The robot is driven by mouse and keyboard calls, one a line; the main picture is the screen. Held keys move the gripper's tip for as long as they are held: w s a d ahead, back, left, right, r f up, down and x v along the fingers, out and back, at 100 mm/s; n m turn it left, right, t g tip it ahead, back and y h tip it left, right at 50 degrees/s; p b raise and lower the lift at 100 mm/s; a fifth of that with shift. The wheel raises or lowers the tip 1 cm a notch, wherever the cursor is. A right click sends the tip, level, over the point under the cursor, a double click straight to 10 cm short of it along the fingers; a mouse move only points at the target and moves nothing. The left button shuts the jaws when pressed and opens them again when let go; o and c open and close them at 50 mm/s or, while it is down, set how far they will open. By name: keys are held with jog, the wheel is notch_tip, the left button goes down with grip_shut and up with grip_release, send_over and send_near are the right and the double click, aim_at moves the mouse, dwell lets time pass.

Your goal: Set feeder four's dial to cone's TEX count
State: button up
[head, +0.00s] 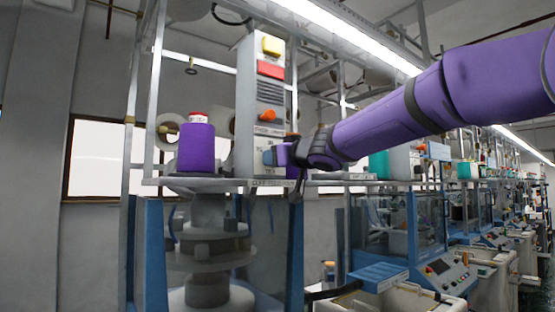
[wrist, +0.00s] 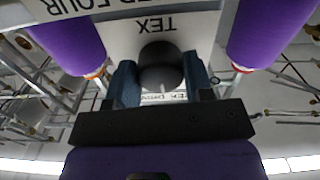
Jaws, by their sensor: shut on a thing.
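My gripper (head: 279,156) reaches from the right to the lower front of the pale feeder panel (head: 245,95). In the wrist view my gripper (wrist: 160,78) has its two blue-grey fingers closed on either side of a dark round dial (wrist: 159,53). The letters TEX (wrist: 157,24) and part of "FOUR" appear upside down near the dial. The dial's pointer setting cannot be read. A purple yarn cone (head: 197,149) with a red and white top stands on the shelf left of the panel; its label count is not legible.
The panel also carries a yellow part (head: 271,45), a red part (head: 270,69) and an orange knob (head: 267,115). Metal posts and a shelf rail (head: 330,182) surround it. Purple cones flank the dial in the wrist view (wrist: 268,32). More machines (head: 440,270) line the right.

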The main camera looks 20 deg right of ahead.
jog(key=n, duration=1)
jog(key=shift+n, duration=0.3)
dwell(0.5)
jog(key=o, duration=0.9)
jog(key=shift+d, duration=0.1)
jog(key=v, duration=1)
jog(key=shift+s+d, duration=0.1)
jog(key=shift+s, duration=0.3)
